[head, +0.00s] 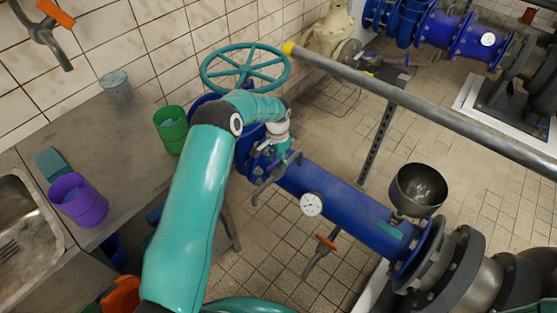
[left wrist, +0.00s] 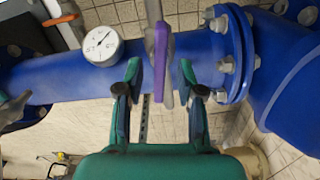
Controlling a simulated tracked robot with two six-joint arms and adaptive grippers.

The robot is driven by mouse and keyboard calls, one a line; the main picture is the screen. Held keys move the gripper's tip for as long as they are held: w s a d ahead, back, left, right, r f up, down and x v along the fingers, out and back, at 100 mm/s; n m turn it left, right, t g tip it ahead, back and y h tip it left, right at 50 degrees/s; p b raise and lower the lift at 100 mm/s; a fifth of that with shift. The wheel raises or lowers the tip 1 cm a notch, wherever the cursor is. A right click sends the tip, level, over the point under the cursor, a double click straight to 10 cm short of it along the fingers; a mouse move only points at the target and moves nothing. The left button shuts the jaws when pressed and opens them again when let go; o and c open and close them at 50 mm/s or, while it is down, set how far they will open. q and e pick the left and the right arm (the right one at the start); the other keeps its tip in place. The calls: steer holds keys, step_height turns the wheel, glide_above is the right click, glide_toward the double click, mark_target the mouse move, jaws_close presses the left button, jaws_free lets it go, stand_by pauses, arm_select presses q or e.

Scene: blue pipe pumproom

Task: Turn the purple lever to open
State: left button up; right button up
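The purple lever (left wrist: 161,60) shows in the left wrist view. It stands nearly upright in the picture, in front of the blue pipe (left wrist: 60,75), beside a bolted flange. My left gripper (left wrist: 158,82) is open, with one finger on each side of the lever's lower end. Gaps show between the fingers and the lever, so it is not gripped. My right gripper is in neither view.
A pressure gauge (head: 311,204) and an orange-handled lever (head: 326,243) are on the pipe to the right. A teal handwheel (head: 246,68) stands behind my left wrist. A grey rail (head: 420,111) crosses above. A counter (head: 115,150) with cups lies left.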

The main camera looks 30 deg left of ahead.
mark_target(278, 161)
arm_select(q)
steer(key=shift+f, duration=0.45)
jaws_close()
steer(key=n+b, duration=0.1)
steer(key=b, duration=0.2)
steer(key=shift+f+n, duration=0.2)
steer(key=shift+n, duration=0.1)
steer(key=shift+r+n, duration=0.1)
steer(key=shift+n, duration=0.2)
steer(key=shift+r, duration=0.15)
jaws_free()
step_height(278, 161, up, 12)
